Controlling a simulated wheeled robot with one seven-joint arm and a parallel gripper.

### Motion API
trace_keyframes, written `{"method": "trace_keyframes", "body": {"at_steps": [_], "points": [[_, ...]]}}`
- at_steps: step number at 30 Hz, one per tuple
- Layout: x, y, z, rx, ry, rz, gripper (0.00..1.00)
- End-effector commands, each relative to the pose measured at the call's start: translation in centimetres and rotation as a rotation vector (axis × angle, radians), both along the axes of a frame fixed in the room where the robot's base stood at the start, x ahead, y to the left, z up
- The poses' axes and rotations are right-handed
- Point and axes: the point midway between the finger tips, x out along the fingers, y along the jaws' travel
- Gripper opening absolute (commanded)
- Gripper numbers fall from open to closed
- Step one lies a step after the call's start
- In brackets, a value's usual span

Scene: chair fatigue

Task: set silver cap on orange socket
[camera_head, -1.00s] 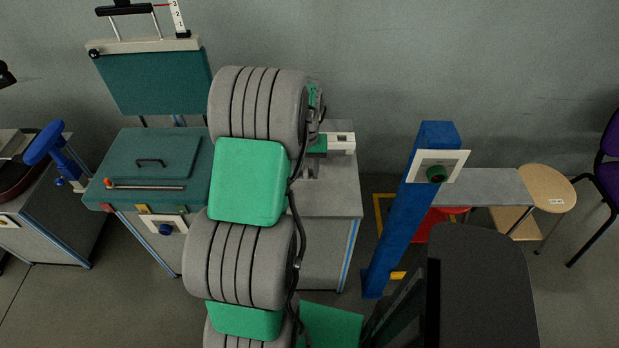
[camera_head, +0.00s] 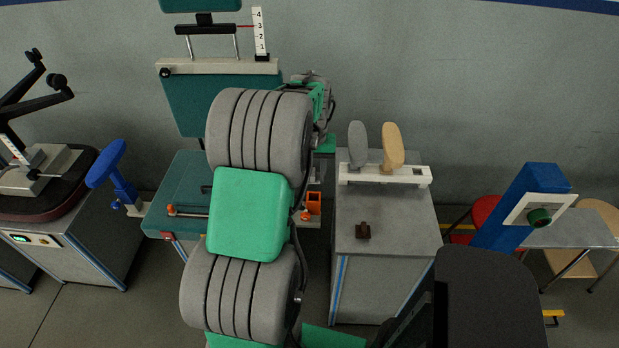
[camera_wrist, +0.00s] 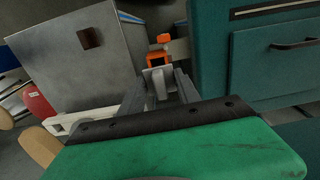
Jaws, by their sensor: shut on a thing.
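My gripper (camera_wrist: 159,88) shows in the wrist view with its fingers shut on a small light-grey piece, the silver cap (camera_wrist: 158,80). The orange socket (camera_wrist: 159,60) is just past the fingertips in the wrist view, with a visible gap in the picture; the depth between them is hard to judge. In the head view the orange socket (camera_head: 314,199) stands at the right end of the teal bench, beside my arm. My arm hides the fingers and the cap in that view.
A teal machine (camera_head: 180,195) lies left. A blue post (camera_head: 515,205) stands at right.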

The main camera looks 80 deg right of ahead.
Motion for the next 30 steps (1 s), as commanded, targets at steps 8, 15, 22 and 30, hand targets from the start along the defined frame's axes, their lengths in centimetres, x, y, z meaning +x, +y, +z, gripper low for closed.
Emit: {"method": "trace_keyframes", "body": {"at_steps": [8,15,22,30], "points": [[0.0,0.1,-1.0,0.001,0.0,0.001,0.03],[0.2,0.1,-3.7,0.0,0.0,0.004,0.03],[0.1,0.1,-5.7,0.0,0.0,0.002,0.03],[0.1,0.0,-5.8,-0.001,0.0,0.003,0.03]]}}
